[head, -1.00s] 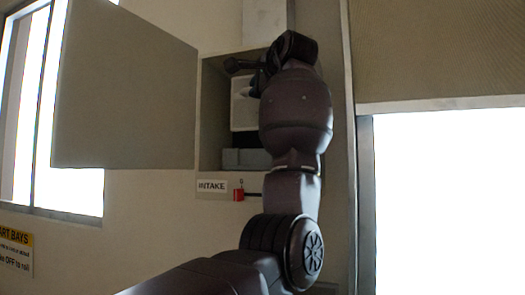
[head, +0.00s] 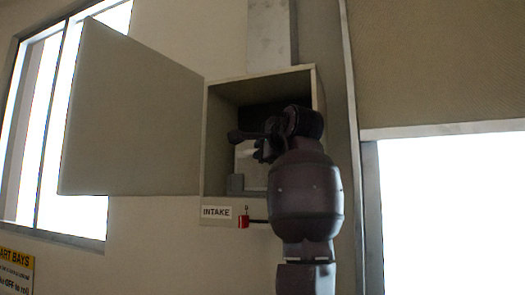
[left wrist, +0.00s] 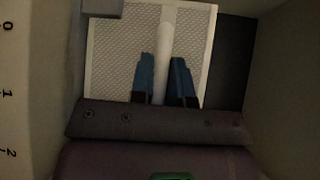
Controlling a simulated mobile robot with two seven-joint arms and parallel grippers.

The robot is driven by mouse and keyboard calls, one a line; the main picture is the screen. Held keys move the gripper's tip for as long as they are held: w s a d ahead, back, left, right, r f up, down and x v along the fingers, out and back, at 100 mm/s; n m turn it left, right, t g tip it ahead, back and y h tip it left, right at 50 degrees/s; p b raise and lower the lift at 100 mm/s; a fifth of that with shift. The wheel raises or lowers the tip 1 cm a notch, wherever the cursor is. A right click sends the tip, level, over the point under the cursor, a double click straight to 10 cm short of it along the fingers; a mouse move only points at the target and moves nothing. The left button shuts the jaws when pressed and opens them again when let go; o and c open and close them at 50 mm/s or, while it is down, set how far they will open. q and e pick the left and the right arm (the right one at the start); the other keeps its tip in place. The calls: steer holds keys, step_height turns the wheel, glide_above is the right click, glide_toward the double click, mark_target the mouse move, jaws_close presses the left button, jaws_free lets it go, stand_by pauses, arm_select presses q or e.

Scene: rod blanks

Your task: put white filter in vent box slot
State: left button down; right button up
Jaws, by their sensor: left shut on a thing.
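The white filter (head: 252,178) is inside the vent box (head: 319,90) on the wall, partly hidden by my arm. In the left wrist view it is a white-framed mesh panel (left wrist: 112,62) with a white bar (left wrist: 164,50) down its middle. My left gripper (head: 262,150) reaches into the box. In the left wrist view its blue fingers (left wrist: 164,80) are shut on the bar, one on each side. A grey block (head: 236,184) stands low in the box beside the filter. The slot itself and how the filter sits in it are hidden. My right gripper is not in view.
The box door (head: 135,115) stands open to the left. Below the box are an INTAKE label (head: 216,212) and a small red part (head: 244,221). The box walls are close around the gripper. A dark gap (left wrist: 232,60) shows right of the filter in the left wrist view.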

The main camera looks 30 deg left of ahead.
arm_select(q)
steer(key=c, duration=1.1)
jaws_free()
steer(key=shift+f, duration=0.1)
steer(key=b+v, duration=0.3)
steer(key=v, duration=0.9)
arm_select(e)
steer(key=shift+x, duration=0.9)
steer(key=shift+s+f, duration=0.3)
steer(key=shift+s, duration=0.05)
